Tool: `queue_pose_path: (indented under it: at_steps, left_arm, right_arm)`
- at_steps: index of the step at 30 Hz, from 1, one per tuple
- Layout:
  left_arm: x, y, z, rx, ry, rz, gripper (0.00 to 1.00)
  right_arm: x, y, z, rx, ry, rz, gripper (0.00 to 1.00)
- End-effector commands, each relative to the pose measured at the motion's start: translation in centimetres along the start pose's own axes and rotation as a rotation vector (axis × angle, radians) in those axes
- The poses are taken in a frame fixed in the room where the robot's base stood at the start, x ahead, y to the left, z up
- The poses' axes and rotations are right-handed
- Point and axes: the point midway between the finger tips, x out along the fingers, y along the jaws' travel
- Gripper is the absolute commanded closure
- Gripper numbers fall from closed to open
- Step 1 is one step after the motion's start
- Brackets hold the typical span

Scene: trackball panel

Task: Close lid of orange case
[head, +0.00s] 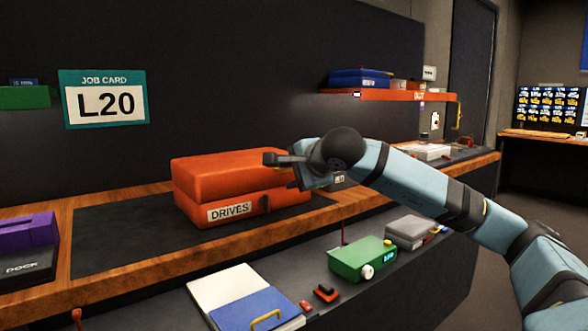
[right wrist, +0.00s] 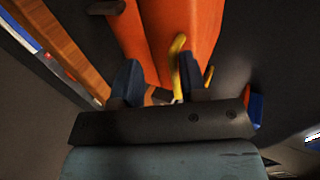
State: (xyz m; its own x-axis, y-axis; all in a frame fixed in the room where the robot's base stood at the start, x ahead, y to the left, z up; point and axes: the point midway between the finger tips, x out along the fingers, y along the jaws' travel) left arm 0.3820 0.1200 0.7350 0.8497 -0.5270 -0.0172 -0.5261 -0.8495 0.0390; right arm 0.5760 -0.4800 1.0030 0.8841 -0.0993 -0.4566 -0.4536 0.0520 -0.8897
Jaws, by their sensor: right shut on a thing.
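The orange case sits on the dark mat of the wooden-edged counter in the head view. Its lid (head: 222,170) lies over the base (head: 285,205), with a dark seam between them. The base carries a white DRIVES label (head: 230,211) and a dark latch at the front. My right gripper (head: 280,160) is at the right end of the lid. In the right wrist view its fingers (right wrist: 160,85) are on either side of a yellow handle (right wrist: 179,55) beside the orange case (right wrist: 200,30), shut on it. The fingertips' contact is partly hidden. My left gripper is not in view.
A purple dock unit (head: 28,240) stands left of the case. A green box (head: 360,258), a grey box (head: 410,230) and a white-and-blue folder (head: 240,295) lie on the lower front shelf. An orange shelf (head: 400,96) hangs behind. The mat left of the case is clear.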

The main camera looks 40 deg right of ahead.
Motion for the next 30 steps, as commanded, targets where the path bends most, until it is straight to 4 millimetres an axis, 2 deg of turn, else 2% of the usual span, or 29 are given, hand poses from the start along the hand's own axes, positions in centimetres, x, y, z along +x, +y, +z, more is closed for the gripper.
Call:
queue_pose_path:
  at_steps: [1,10,14,17,24,30]
  left_arm:
    - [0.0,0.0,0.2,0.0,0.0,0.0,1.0]
    - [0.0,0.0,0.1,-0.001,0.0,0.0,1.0]
    - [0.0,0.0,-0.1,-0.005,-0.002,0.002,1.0]
    - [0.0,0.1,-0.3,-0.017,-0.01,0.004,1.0]
    - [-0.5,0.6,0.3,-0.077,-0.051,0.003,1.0]
    - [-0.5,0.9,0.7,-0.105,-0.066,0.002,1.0]
  right_arm:
    - [0.6,0.9,0.2,-0.002,-0.003,0.02,0.65]
    - [0.5,0.8,0.1,-0.002,-0.002,0.018,0.65]
    - [-0.5,0.6,0.0,-0.003,0.0,0.017,0.65]
    - [-2.2,0.4,0.0,-0.005,0.002,0.014,0.65]
    - [-8.0,0.1,-0.1,-0.005,0.005,0.004,0.65]
    - [-11.6,0.1,0.0,-0.005,0.005,0.001,0.65]
